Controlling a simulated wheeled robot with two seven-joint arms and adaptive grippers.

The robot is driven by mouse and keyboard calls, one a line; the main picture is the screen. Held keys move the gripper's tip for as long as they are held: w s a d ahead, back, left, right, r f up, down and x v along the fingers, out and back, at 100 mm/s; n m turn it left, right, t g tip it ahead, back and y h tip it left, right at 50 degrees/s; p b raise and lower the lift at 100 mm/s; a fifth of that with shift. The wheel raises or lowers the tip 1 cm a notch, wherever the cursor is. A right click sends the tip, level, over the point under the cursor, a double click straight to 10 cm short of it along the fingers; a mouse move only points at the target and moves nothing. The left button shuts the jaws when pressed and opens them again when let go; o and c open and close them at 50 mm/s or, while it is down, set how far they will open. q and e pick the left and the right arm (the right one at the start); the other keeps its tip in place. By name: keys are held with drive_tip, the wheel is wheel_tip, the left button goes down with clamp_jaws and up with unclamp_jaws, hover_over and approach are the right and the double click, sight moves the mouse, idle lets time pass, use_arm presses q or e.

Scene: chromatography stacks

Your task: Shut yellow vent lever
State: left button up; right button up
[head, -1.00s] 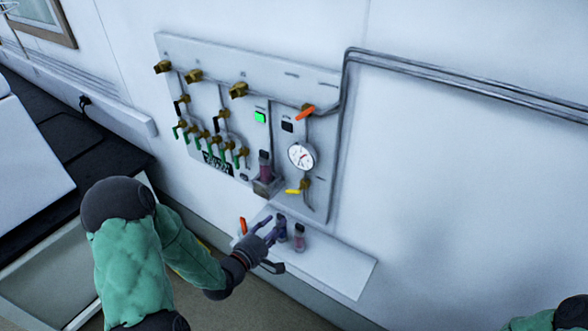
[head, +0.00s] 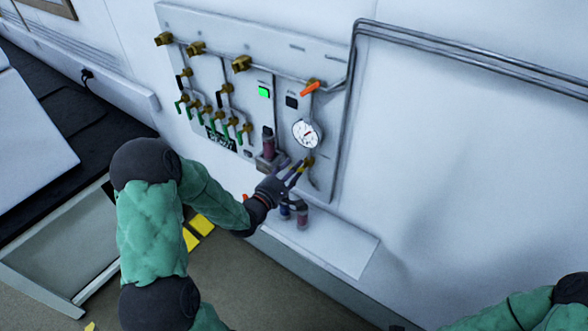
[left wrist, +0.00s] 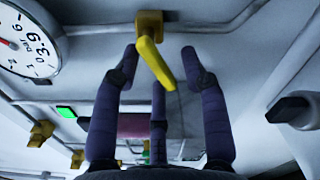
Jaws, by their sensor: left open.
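The yellow vent lever (left wrist: 155,62) hangs from a brass valve body (left wrist: 149,22) in the left wrist view, slanting down to the right. Its free end lies between the spread fingers of my left gripper (left wrist: 161,60). No finger clearly touches it. In the head view my left gripper (head: 293,172) is open at the lower right of the wall panel, just below the gauge. The fingers partly hide the lever there. Only my right arm shows at the lower right; its gripper is out of frame.
The round pressure gauge (head: 305,134) sits above the lever, with an orange lever (head: 310,88) higher up. A white shelf (head: 335,250) below holds small vials (head: 302,215). Several green-handled valves (head: 220,130) are at the panel's left.

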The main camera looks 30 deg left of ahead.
use_arm(q)
drive_tip(key=shift+w, duration=0.4)
drive_tip(key=shift+c, duration=0.3)
clamp_jaws()
drive_tip(key=m, duration=0.1)
drive_tip(key=m+b, duration=0.1)
drive_tip(key=m, duration=0.1)
drive_tip(key=shift+r, duration=0.3)
drive_tip(key=shift+r+m+b, duration=0.2)
drive_tip(key=shift+m+b, duration=0.15)
drive_tip(key=shift+m, duration=0.35)
drive_tip(key=shift+r+m+b, duration=0.15)
drive_tip(key=shift+m+b, duration=0.15)
drive_tip(key=shift+m, duration=0.4)
drive_tip(key=shift+o, duration=0.3)
unclamp_jaws()
